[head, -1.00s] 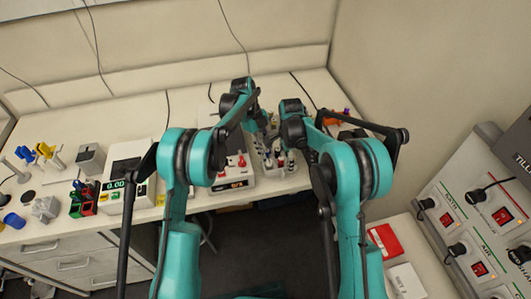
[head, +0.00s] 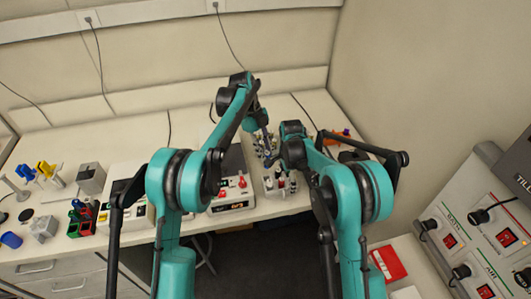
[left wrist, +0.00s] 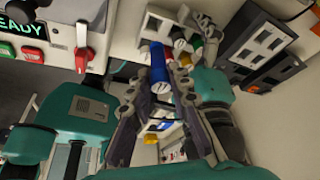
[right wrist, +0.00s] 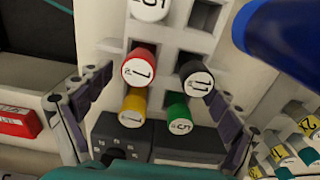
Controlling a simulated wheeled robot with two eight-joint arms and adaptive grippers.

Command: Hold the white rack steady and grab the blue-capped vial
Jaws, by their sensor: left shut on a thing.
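The white rack (right wrist: 168,55) holds vials with red (right wrist: 139,68), black (right wrist: 196,77), yellow (right wrist: 132,108), green (right wrist: 178,115) and white caps in the right wrist view. The blue-capped vial (left wrist: 158,65) is between the fingers of my left gripper (left wrist: 155,85), which is shut on it. The blue cap (right wrist: 285,35) also looms large at the top right of the right wrist view, close to that camera. My right gripper (right wrist: 155,100) has its fingers spread on both sides of the rack's near end. A gap shows between its left finger and the rack.
More capped vials (right wrist: 290,150) show at lower right in the right wrist view. Orange and dark items (head: 345,140) lie right of the rack. A switch panel (head: 460,240) stands at right.

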